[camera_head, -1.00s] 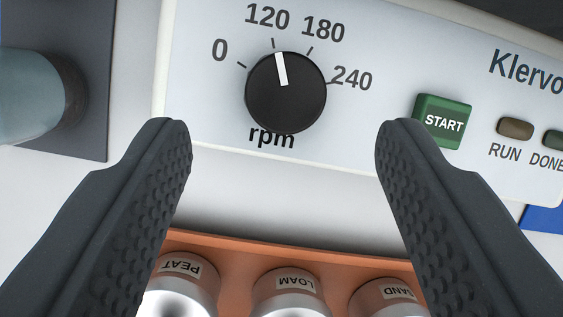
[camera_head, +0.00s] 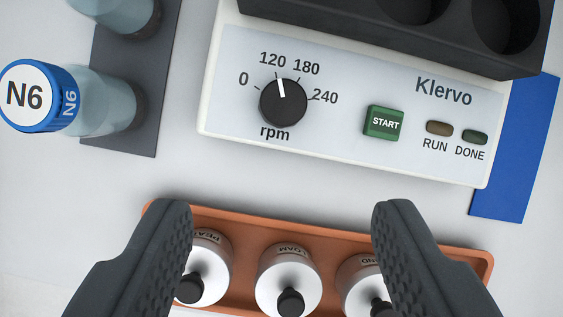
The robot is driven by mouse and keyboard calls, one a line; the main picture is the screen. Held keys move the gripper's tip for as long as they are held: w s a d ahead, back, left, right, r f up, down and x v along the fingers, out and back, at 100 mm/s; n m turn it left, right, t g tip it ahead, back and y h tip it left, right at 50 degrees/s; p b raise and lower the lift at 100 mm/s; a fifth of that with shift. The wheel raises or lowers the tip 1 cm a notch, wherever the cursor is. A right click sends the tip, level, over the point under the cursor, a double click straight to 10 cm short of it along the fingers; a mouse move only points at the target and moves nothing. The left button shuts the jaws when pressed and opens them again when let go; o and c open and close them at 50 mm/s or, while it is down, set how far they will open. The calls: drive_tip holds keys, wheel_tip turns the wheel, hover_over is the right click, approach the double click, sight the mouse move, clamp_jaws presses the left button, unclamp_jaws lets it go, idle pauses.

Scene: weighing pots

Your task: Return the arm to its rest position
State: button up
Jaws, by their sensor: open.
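My gripper (camera_head: 280,222) is open and empty, its two dark fingers wide apart at the bottom of the view. It appears above the near side of the table, in front of a white Klervo machine (camera_head: 330,145). The fingers touch none of these.
An orange tray (camera_head: 345,242) holds canisters labelled PEAT (camera_head: 212,255), LOAM (camera_head: 288,270) and one partly hidden (camera_head: 358,280). A blue-capped N6 bottle (camera_head: 100,100) stands on a dark mat (camera_head: 130,140) at left. A blue mat (camera_head: 525,150) lies right. A dark block with holes (camera_head: 350,25) tops the machine.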

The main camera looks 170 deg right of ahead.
drive_tip(key=s+d+r+t, duration=0.2)
drive_tip(key=s+d+r, duration=0.1)
drive_tip(key=r, duration=0.6)
drive_tip(key=s+d+r+n+t, duration=0.1)
drive_tip(key=s+d+r+t, duration=0.15)
drive_tip(key=r, duration=0.75)
drive_tip(key=s+d+r+t, duration=0.2)
drive_tip(key=s+r, duration=0.2)
drive_tip(key=r, duration=0.5)
drive_tip(key=s+d+r+n+t+y, duration=0.2)
drive_tip(key=s+r+t, duration=0.3)
drive_tip(key=s+r, duration=1.1)
drive_tip(key=shift+s+d+r+n, duration=0.3)
drive_tip(key=shift+d+r, duration=0.3)
drive_tip(key=shift+d, duration=0.1)
